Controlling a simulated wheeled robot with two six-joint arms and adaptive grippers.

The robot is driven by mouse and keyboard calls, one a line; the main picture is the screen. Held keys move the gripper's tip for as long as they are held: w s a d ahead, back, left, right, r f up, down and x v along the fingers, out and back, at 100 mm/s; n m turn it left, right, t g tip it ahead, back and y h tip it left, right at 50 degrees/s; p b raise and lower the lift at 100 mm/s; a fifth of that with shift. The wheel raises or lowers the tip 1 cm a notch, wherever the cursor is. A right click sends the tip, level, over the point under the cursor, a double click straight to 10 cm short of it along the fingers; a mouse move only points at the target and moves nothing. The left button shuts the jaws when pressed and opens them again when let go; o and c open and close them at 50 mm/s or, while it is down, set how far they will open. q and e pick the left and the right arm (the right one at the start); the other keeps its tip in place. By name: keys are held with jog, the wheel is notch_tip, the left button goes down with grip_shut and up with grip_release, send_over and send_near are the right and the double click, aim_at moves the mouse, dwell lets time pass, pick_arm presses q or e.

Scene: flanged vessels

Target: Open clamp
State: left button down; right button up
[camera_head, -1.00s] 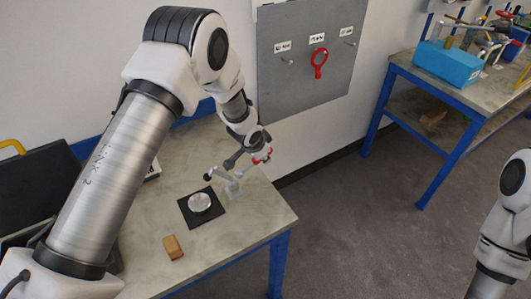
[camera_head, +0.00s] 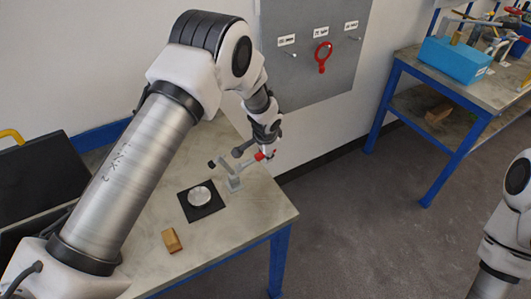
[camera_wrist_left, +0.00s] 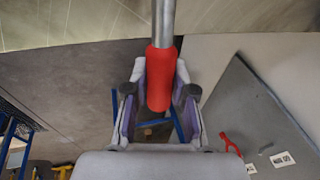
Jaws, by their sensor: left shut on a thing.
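A toggle clamp (camera_head: 234,183) with a grey body stands on the table beside a black square mat (camera_head: 187,206). Its arm reaches left to a dark tip (camera_head: 212,164), which is raised above the mat. A round silver lid or vessel (camera_head: 200,195) sits on the mat, apart from the tip. My left gripper (camera_head: 267,150) is shut on the clamp's red handle (camera_wrist_left: 161,75). The wrist view shows the handle between the two fingers, on a metal lever. My right gripper is out of view; only part of its arm shows at the right edge.
A wooden block (camera_head: 171,240) lies near the table's front edge. A dark open case (camera_head: 40,180) is at the left. A grey wall panel (camera_head: 310,75) with a red hook-shaped item (camera_head: 322,57) stands behind. A second table (camera_head: 490,92) holds a blue bin (camera_head: 455,60).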

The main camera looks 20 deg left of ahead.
pick_arm(q)
jog(key=shift+s+f, duration=0.1)
jog(key=shift+f, duration=0.05)
jog(key=c, duration=0.9)
grip_release()
jog(key=shift+c, duration=0.2)
jog(key=v, duration=1.1)
jog(key=shift+r, duration=0.4)
jog(key=shift+d, duration=0.1)
